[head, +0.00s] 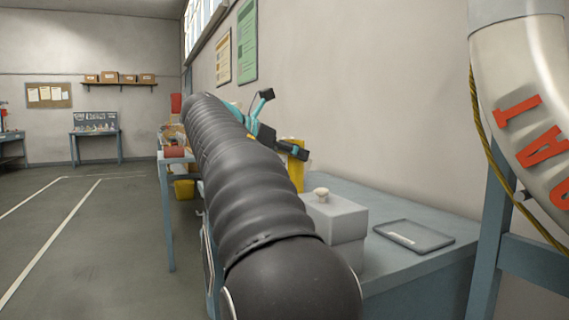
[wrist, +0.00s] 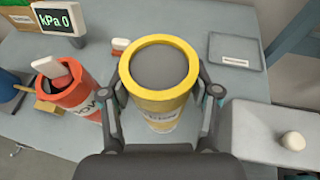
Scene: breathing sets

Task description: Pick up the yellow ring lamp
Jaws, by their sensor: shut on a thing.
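The yellow ring lamp (wrist: 160,112) is a cylinder with a yellow rim around a dark grey top and a pale label on its side. It stands upright in the middle of the wrist view. My gripper (wrist: 163,98) has one finger on each side of it and is shut on it. In the head view a strip of the yellow lamp (head: 297,172) shows beside my gripper (head: 296,152), partly hidden by it. Whether its base touches the table cannot be told.
An orange-red container (wrist: 78,98) stands close on the left, with a kPa display (wrist: 61,18) behind it. A grey box with a pale knob (wrist: 270,133) is at the right. A flat grey tray (wrist: 236,52) lies behind it. The blue-grey table (head: 375,203) runs along the wall.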

